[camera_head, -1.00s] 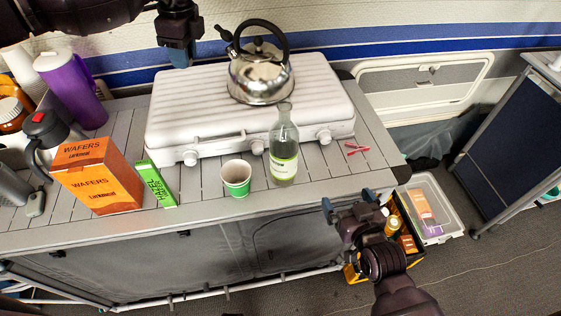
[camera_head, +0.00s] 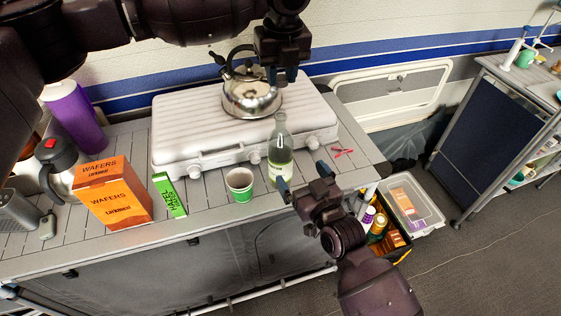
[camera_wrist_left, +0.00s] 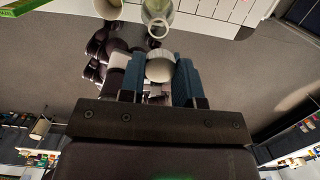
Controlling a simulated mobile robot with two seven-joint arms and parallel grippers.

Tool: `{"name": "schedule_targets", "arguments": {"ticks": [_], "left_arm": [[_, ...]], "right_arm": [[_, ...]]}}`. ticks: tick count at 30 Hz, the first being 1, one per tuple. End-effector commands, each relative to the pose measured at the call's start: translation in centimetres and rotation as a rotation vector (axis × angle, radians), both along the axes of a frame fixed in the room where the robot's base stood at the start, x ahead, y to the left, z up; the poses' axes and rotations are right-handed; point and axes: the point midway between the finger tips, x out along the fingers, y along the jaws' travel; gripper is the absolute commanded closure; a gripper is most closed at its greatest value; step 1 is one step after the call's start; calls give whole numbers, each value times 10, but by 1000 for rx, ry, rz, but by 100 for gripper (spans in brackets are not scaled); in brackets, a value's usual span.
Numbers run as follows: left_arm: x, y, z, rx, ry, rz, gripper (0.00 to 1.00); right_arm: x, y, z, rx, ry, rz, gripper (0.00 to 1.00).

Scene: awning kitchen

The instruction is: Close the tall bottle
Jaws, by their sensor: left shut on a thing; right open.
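The tall clear bottle (camera_head: 281,165) stands upright near the counter's front edge, with a pale green label and its top uncovered. Its open mouth also shows in the left wrist view (camera_wrist_left: 157,29). My left gripper (camera_head: 281,77) is above the bottle, apart from it. In the left wrist view it is shut on a round whitish cap (camera_wrist_left: 160,67), just beside the bottle mouth in the picture. The cap cannot be made out in the head view. My right gripper (camera_head: 303,177) is open, low and right of the bottle, its fingers pointing towards it.
A green cup (camera_head: 240,185) stands left of the bottle. Behind are a white stove (camera_head: 185,125) and a steel kettle (camera_head: 250,97). A green box (camera_head: 170,195) and orange wafer box (camera_head: 115,195) stand left. Red pliers-like handles (camera_head: 343,152) lie right.

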Motion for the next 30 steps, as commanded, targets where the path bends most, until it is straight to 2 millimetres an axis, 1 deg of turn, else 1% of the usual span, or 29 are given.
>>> {"name": "schedule_targets", "arguments": {"ticks": [6, 11, 14, 24, 30], "left_arm": [[0, 0, 0, 0, 0, 2, 91], [0, 0, 0, 0, 0, 3, 91], [0, 0, 0, 0, 0, 3, 91], [0, 0, 0, 0, 0, 4, 91], [0, 0, 0, 0, 0, 4, 91]], "right_arm": [[1, 0, 0, 0, 0, -1, 1], [11, 5, 0, 1, 0, -1, 1], [23, 11, 0, 2, 0, -1, 1], [72, 34, 0, 0, -1, -1, 1], [95, 45, 0, 0, 1, -1, 1]]}}
